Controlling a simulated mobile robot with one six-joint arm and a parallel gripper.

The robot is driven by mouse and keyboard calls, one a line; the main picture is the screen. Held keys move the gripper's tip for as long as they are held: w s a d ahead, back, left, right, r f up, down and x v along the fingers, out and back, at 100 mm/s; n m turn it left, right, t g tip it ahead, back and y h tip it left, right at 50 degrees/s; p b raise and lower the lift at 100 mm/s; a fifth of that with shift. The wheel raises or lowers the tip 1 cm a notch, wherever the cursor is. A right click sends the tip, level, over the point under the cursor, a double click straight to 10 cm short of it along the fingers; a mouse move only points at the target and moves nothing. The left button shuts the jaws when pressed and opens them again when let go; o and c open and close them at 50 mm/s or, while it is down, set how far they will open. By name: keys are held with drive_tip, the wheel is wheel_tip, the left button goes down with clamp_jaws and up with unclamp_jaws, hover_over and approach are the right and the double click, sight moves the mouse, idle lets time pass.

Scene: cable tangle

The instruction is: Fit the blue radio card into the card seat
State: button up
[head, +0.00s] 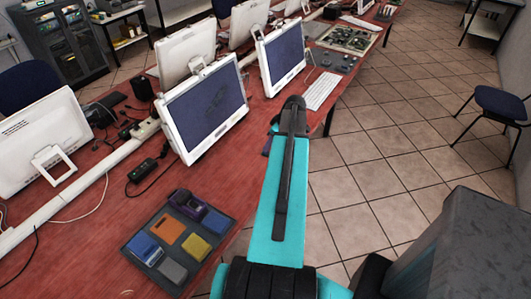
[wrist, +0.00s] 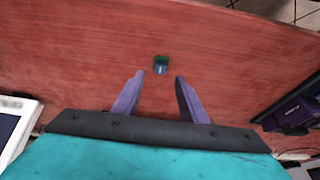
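My gripper (wrist: 160,82) is open, its two purple fingers apart with nothing between them, above the red table. A small dark green piece with a blue-grey lower part (wrist: 161,66) lies on the table just beyond the fingertips in the wrist view; I cannot tell for sure that it is the blue radio card. In the head view a dark board (head: 160,226) at the lower left bears a blue block (head: 144,247) and a raised purple-and-black holder (head: 188,205). The holder, possibly the card seat, also shows at the wrist view's right edge (wrist: 298,116). My arm hides the gripper's surroundings in the head view.
The board also bears orange (head: 168,231), yellow (head: 195,247) and grey (head: 172,270) blocks. A white monitor (head: 204,107) and a keyboard (head: 321,91) stand farther along the table (head: 105,213). A black adapter (head: 142,170) and cables lie behind the board. Bare table surrounds the small piece.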

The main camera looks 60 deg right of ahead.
drive_tip(key=shift+f, duration=0.2)
idle(0.3)
drive_tip(key=shift+p+x, duration=1.45)
drive_tip(key=shift+x, duration=1.05)
drive_tip(key=shift+c, duration=0.3)
clamp_jaws()
